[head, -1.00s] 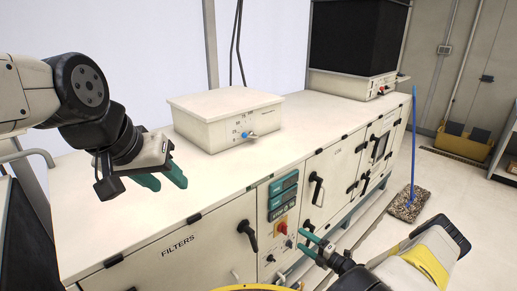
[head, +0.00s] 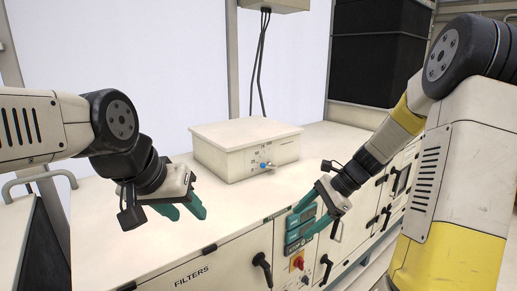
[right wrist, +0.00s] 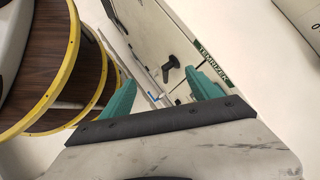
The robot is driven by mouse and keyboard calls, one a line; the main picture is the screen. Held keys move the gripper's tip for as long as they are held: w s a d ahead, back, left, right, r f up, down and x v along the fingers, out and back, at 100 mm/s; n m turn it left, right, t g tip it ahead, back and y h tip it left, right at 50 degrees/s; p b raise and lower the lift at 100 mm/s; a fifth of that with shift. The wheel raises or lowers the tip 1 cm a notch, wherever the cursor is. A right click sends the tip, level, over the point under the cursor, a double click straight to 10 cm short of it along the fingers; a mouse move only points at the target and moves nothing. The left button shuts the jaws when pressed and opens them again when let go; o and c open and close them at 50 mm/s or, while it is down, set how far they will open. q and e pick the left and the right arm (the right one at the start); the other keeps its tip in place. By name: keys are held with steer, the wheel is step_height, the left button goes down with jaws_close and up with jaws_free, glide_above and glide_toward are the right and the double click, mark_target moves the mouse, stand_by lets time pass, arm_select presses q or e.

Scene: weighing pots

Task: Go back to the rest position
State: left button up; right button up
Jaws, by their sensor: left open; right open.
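My left gripper (head: 190,208) is open and empty above the left part of the white counter, its teal fingers pointing down and right. My right gripper (head: 316,196) is open and empty near the counter's front edge, in front of the control panel, its teal fingers apart. In the right wrist view, the right gripper (right wrist: 150,78) shows both fingers spread with nothing between them. A cabinet front with a black handle lies beyond them. No pots show in these views.
A white box (head: 228,160) with a dial and blue knob stands on the counter (head: 130,245). Cabinet doors with black handles (head: 262,268) line its front. A black unit (head: 375,70) stands at the back right. Round brown shelves with yellow rims (right wrist: 70,80) show in the right wrist view.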

steer(key=s+r+n+t+h, duration=0.5)
steer(key=s+r+n, duration=1)
steer(key=s, duration=0.2)
steer(key=shift+s+d+t+h, duration=0.2)
steer(key=shift+d+t+h, duration=0.1)
steer(key=shift+d, duration=0.1)
